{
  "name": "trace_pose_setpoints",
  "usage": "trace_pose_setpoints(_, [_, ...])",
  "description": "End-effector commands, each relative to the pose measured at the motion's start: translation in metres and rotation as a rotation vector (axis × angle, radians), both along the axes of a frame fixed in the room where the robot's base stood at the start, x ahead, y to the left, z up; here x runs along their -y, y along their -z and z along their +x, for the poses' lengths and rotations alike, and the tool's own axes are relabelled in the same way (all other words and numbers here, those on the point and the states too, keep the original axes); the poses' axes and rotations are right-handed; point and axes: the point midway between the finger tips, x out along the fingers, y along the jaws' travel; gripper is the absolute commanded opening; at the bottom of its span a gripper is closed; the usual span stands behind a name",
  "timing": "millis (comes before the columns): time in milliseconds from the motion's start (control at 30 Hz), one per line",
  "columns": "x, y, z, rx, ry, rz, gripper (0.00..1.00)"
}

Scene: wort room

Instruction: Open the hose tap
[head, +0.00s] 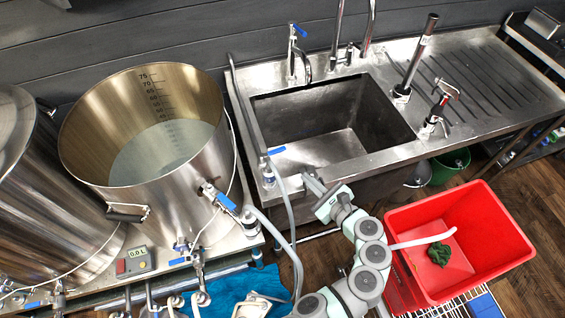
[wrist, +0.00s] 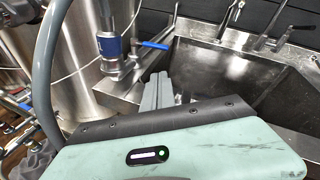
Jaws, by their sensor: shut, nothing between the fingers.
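A small tap with a blue lever (head: 275,151) stands at the left front corner of the sink, with a grey hose by it; I take it for the hose tap (head: 268,174). Its lever sticks out sideways to the right. In the wrist view the tap (wrist: 111,47) shows a blue and white collar, and the blue lever (wrist: 153,44) reaches right, towards the sink. My gripper (head: 309,179) is shut and empty, at the sink's front edge, to the right of the tap. In the wrist view my fingers (wrist: 158,86) lie together just below the lever, with no clear contact.
The steel sink (head: 385,158) lies behind my gripper. A large open kettle (head: 92,195) with a blue-handled valve (head: 226,201) stands left. A red crate (head: 472,292) holding a dark green cloth (head: 437,254) is at right. A grey hose (wrist: 43,70) runs close by my wrist.

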Motion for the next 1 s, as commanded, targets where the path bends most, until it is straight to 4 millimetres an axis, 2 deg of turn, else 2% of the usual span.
trace_pose_setpoints(33, [-0.002, 0.009, -0.009, 0.001, 0.043, 0.079, 0.0])
trace_pose_setpoints(200, [-0.001, 0.009, -0.033, 0.011, 0.156, 0.295, 0.0])
trace_pose_setpoints(333, [0.002, 0.008, -0.044, 0.019, 0.208, 0.388, 0.0])
trace_pose_setpoints(467, [0.003, 0.005, -0.046, 0.024, 0.226, 0.422, 0.0])
trace_pose_setpoints(667, [-0.009, 0.004, -0.026, 0.021, 0.219, 0.426, 0.0])
trace_pose_setpoints(1000, [-0.04, 0.004, 0.038, 0.022, 0.219, 0.423, 0.0])
